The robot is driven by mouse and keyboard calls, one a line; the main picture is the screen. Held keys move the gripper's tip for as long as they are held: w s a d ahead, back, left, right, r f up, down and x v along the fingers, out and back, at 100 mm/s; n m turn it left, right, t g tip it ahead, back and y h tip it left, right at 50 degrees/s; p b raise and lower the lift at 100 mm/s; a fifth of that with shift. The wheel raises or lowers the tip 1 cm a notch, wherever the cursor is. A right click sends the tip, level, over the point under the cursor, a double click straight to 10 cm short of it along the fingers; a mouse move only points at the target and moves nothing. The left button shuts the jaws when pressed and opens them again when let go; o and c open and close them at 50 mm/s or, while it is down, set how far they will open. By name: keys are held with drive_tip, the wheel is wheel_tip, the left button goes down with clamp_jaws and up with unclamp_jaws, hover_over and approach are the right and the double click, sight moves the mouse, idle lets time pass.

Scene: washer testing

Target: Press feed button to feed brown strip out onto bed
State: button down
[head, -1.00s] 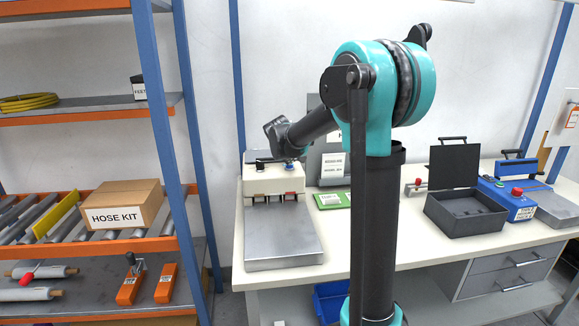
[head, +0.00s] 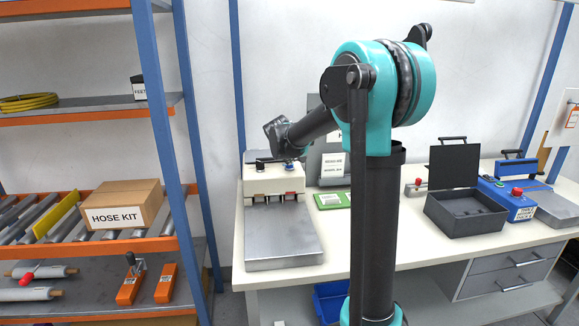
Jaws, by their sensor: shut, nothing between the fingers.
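A cream feed machine (head: 274,182) stands at the left end of the workbench, with dark and blue parts on its top and a red mark on its front. A flat grey metal bed (head: 283,238) extends from it toward me. The bed looks bare, and I see no brown strip on it. My gripper (head: 286,157) is shut and empty, low over the machine's top at the end of my dark forearm. Its fingertips are small and hard to make out. I cannot tell whether they touch a button. The feed button itself is not clearly distinguishable.
A green card (head: 333,200) and a grey labelled unit lie to the machine's right. An open black box (head: 466,211) and a blue device with a red button (head: 512,201) stand farther right. A shelf rack with a HOSE KIT box (head: 122,206) stands at left.

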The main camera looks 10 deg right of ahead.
drive_tip(key=shift+f, duration=0.45)
idle(0.4)
drive_tip(key=shift+r, duration=3.4)
